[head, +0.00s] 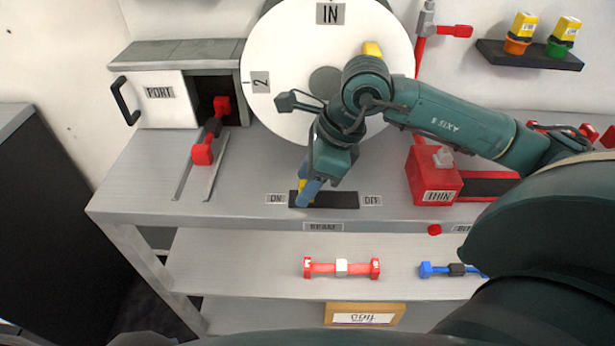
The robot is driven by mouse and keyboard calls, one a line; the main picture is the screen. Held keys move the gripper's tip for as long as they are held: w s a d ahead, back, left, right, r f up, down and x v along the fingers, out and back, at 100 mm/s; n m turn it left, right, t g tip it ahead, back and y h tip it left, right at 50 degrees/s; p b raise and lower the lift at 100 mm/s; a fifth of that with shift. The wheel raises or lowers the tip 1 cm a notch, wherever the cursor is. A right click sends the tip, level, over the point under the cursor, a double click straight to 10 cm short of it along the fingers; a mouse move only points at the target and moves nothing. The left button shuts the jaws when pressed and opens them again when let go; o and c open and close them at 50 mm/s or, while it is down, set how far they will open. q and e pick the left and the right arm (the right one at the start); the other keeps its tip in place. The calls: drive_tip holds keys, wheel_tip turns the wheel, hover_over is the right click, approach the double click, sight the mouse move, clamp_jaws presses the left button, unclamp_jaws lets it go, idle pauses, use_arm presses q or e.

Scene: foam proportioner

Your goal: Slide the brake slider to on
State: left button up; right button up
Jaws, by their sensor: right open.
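The brake slider's black track (335,200) lies on the bench top near its front edge. An ON label (277,199) is at its left end and an OFF label (371,200) at its right end. My right gripper (306,194) points down at the left part of the track, with its blue fingers low over it. A bit of yellow (303,186), probably the slider's knob, shows beside the fingers near the ON end. The fingers hide much of it, so I cannot tell whether they touch it. The right gripper is open. My left gripper is out of view.
A large white dial (280,100) stands behind the track. A red handle on rails (203,152) is at left, before the PORT box (160,95). A red THIN block (433,178) is at right. A shelf below holds a red-and-white bar (341,267) and a blue one (440,270).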

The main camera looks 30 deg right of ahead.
drive_tip(key=v, duration=0.7)
drive_tip(key=shift+r, duration=0.25)
idle(0.3)
